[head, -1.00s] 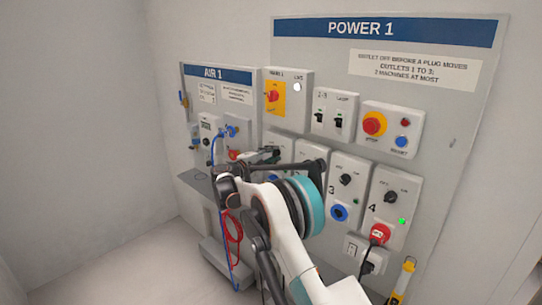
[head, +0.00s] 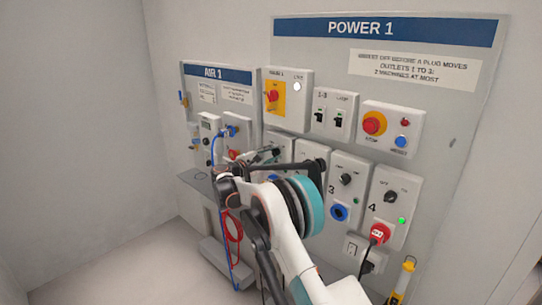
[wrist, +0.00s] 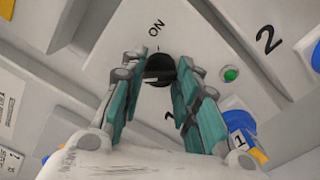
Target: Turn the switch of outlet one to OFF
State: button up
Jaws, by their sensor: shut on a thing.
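The black switch of outlet one (wrist: 160,70) sits on a light grey panel in the wrist view, below the word ON. A pale bar crosses the knob; its exact setting is hard to tell. My gripper (wrist: 159,64) has its teal-padded fingers on both sides of the knob, shut on it. A green lamp (wrist: 229,74) shows to the right of the knob. In the head view my gripper (head: 272,154) is at the outlet panels, and my arm hides outlet one's switch.
A blue plug with a tag marked 1 (wrist: 240,140) is close to my right finger. Outlet two's panel (wrist: 290,25) adjoins. Outlet 3 (head: 347,190) and outlet 4 with a red plug (head: 379,234) are to the right. Blue and red hoses (head: 233,230) hang left of my arm.

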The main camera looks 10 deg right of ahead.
jog(key=o, duration=1.1)
jog(key=shift+c, duration=0.2)
jog(key=v, duration=1.2)
